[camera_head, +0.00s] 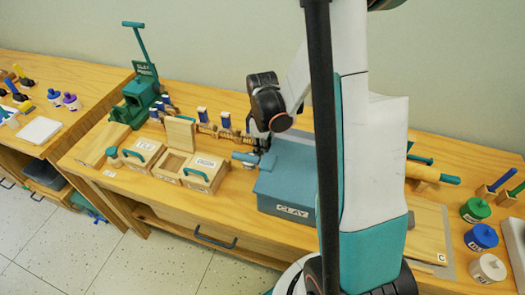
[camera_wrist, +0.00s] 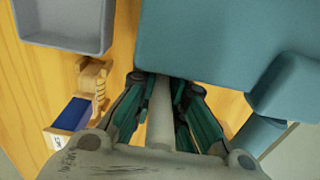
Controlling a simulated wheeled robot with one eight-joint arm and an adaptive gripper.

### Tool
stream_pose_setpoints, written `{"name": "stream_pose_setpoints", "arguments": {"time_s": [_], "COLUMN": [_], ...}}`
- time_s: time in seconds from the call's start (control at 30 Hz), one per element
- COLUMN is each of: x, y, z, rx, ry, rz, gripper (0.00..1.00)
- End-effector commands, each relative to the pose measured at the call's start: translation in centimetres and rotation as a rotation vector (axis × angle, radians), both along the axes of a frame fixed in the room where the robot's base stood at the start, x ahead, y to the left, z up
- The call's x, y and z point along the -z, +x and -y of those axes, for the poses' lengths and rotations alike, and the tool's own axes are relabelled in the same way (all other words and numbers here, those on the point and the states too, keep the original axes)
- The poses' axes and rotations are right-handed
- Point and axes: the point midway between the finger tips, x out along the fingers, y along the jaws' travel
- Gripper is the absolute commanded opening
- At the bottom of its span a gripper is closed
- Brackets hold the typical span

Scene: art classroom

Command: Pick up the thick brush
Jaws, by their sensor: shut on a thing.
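My gripper (camera_head: 262,146) is at the back left corner of the teal clay box (camera_head: 282,183), low over the table. The clay box (camera_wrist: 215,40) is close in front of the fingertips in the wrist view.
Wooden stands with blue blocks (camera_head: 202,114) are left of my gripper. Lidded wooden boxes (camera_head: 203,172) stand in front of them, a green clay press (camera_head: 138,95) farther left. At the right are paint pots (camera_head: 481,237). My arm hides part of the table.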

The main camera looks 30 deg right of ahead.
Motion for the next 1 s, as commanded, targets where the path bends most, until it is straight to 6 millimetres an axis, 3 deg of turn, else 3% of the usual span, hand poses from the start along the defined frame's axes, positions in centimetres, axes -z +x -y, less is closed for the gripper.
{"name": "stream_pose_setpoints", "arguments": {"time_s": [0.17,0.37,1.0], "x": [-0.6,-2.9,-16.7], "y": [0.0,0.0,0.0], "z": [0.0,0.0,0.0], "rx": [0.0,0.0,0.0], "ry": [0.0,0.0,0.0], "rz": [0.0,0.0,0.0], "gripper": [0.0,0.0,0.0]}}
